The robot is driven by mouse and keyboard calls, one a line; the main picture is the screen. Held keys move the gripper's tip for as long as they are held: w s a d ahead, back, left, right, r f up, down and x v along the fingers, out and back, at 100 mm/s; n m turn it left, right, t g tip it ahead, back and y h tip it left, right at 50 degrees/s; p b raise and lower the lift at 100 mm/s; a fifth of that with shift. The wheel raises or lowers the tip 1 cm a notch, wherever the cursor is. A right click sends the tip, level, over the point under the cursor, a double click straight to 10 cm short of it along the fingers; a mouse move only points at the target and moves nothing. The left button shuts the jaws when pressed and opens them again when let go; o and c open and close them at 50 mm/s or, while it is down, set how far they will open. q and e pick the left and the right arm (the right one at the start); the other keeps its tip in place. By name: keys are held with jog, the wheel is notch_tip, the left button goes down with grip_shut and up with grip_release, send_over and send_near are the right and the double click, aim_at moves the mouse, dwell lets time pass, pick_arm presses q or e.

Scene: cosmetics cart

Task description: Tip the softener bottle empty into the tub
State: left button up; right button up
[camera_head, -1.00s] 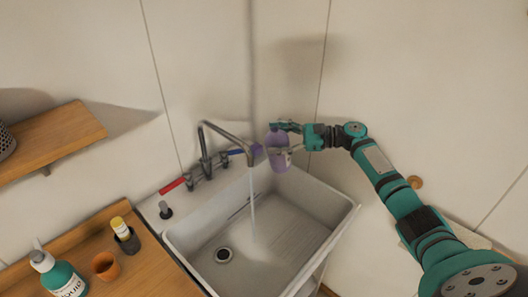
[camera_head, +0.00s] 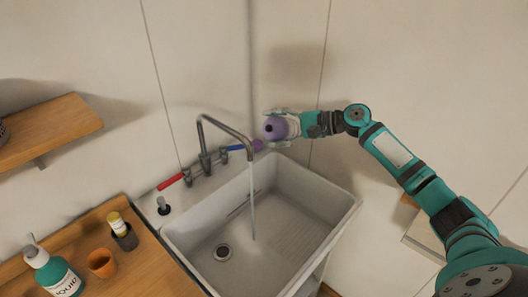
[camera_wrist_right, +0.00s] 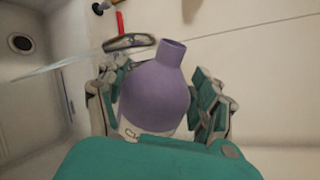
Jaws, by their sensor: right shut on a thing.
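The purple softener bottle (camera_head: 274,127) is in my right gripper (camera_head: 281,126). No liquid shows leaving the bottle. My left gripper is not in view.
A metal faucet (camera_head: 224,131) stands at the tub's back left, running a thin stream of water. It has a red handle (camera_head: 171,183) and a blue handle (camera_head: 233,148). A wooden counter (camera_head: 140,270) at left holds a teal pump bottle (camera_head: 52,273) and an orange cup (camera_head: 101,263).

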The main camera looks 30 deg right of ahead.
jog(key=shift+r+n+t+h+b, duration=0.3)
jog(key=shift+r+n+h+b, duration=0.15)
jog(key=shift+n+b, duration=0.65)
jog(key=shift+r, duration=0.25)
jog(key=shift+s+a+r+n+p, duration=0.2)
jog(key=shift+n+p, duration=0.1)
jog(key=shift+p, duration=0.1)
jog(key=shift+s+a+r+n+h, duration=0.15)
jog(key=shift+s+a+n+h, duration=0.1)
jog(key=shift+n+h, duration=0.15)
jog(key=shift+w+r+n+t, duration=0.1)
jog(key=shift+n+t, duration=0.2)
jog(key=shift+p, duration=0.35)
jog(key=shift+a+r+n+t+h+p, duration=0.1)
jog(key=shift+r+n+t+h+p, duration=0.25)
jog(key=shift+n+h, duration=0.35)
